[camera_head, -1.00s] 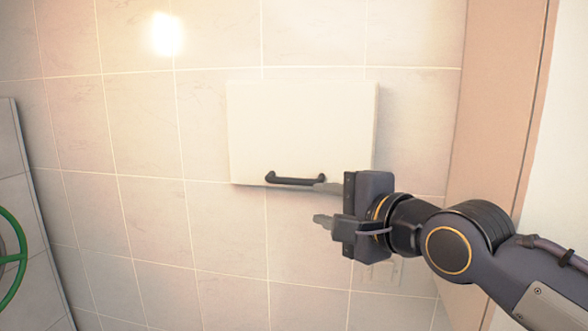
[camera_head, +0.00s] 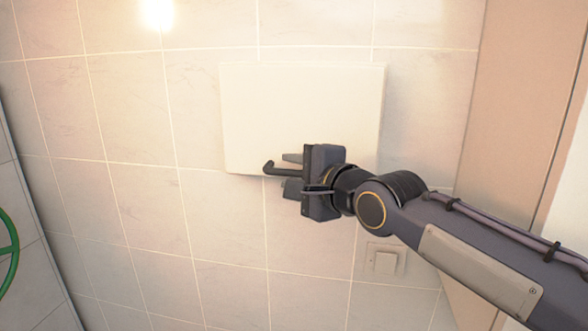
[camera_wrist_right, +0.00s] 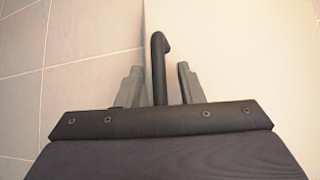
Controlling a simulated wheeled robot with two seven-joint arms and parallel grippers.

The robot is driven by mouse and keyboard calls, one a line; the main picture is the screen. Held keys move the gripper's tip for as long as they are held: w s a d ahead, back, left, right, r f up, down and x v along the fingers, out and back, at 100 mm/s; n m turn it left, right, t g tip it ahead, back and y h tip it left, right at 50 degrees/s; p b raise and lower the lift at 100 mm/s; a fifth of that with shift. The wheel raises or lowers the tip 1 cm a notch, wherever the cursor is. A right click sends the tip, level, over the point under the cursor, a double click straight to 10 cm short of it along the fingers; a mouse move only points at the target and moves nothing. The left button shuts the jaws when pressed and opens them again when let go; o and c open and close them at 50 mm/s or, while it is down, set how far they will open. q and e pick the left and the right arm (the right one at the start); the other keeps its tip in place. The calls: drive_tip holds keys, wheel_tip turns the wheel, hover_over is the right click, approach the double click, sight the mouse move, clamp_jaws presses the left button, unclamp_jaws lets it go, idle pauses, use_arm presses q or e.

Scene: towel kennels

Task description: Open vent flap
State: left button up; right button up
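The vent flap (camera_head: 300,105) is a white rectangular panel on the tiled wall, and it looks closed. A black bar handle (camera_head: 268,168) runs along its lower edge; its right part is hidden behind my right gripper. My right gripper (camera_head: 287,172) is at the handle, one finger above it and one below. In the right wrist view the handle (camera_wrist_right: 159,65) stands between the two spread fingers (camera_wrist_right: 158,85), with a visible gap on each side. The flap (camera_wrist_right: 235,55) fills the right of that view. My left gripper is not in view.
A white wall switch (camera_head: 385,260) sits below and right of the flap. A green wheel (camera_head: 8,245) shows at the left edge, by a tiled panel. A pinkish vertical panel (camera_head: 515,110) stands at the right. The tiled wall left of the flap is clear.

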clamp_jaws()
drive_tip(key=shift+s, duration=0.1)
idle(0.4)
